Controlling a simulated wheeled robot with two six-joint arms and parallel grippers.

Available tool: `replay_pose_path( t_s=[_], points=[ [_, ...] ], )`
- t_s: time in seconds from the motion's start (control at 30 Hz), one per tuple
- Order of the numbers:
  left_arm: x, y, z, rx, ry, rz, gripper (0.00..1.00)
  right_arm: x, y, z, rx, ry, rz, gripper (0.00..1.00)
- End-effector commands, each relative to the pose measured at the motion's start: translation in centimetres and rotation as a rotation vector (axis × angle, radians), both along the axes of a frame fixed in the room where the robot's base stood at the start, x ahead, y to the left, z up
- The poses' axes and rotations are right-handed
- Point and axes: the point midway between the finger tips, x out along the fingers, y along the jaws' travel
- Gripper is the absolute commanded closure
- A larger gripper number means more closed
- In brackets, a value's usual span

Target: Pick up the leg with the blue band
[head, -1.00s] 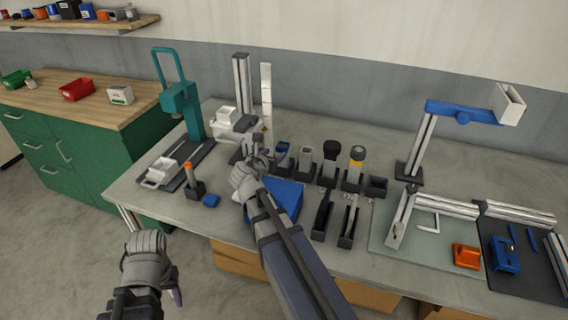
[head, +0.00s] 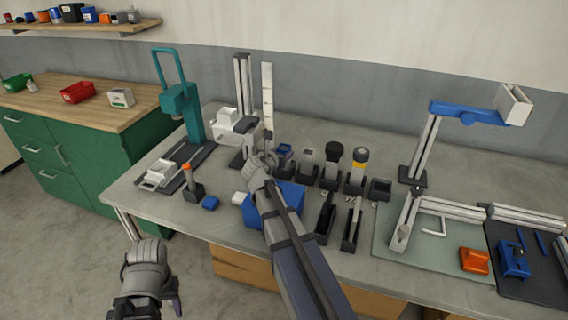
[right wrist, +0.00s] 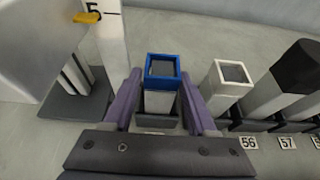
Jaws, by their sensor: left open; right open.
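The leg with the blue band (right wrist: 162,102) stands upright in a dark holder, its blue square top facing up. In the head view its blue top (head: 286,148) shows just beyond my right gripper (head: 270,158), which hides part of it. In the right wrist view my right gripper (right wrist: 161,88) is open, with one purple finger on each side of the leg. I cannot tell whether the fingers touch it. My left gripper (head: 172,298) is open and empty, low at the left, in front of the bench and away from the leg.
A white-topped leg (right wrist: 226,82) stands close right of the blue-banded one, then a black-topped leg (head: 332,158) and a yellow-banded leg (head: 357,165). A post on a dark base (right wrist: 75,104) stands close left. A blue box (head: 290,198) lies below my right arm.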

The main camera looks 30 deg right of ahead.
Motion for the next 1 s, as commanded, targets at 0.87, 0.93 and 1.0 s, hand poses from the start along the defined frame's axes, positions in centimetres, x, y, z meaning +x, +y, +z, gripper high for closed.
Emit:
replay_pose_path(
  t_s=[0.87,0.93,1.0],
  points=[
    [0.0,0.0,-2.0,0.000,0.000,0.000,0.50,2.9,-3.6,-2.0,0.000,0.000,-0.001,0.70],
    [0.0,0.0,-2.0,0.000,0.000,0.000,0.50,2.9,-3.6,-2.0,0.000,0.000,-0.001,0.77],
    [0.0,0.0,-2.0,0.000,0.000,0.000,0.50,2.9,-3.6,-2.0,0.000,0.000,-0.001,0.85]
  ],
)
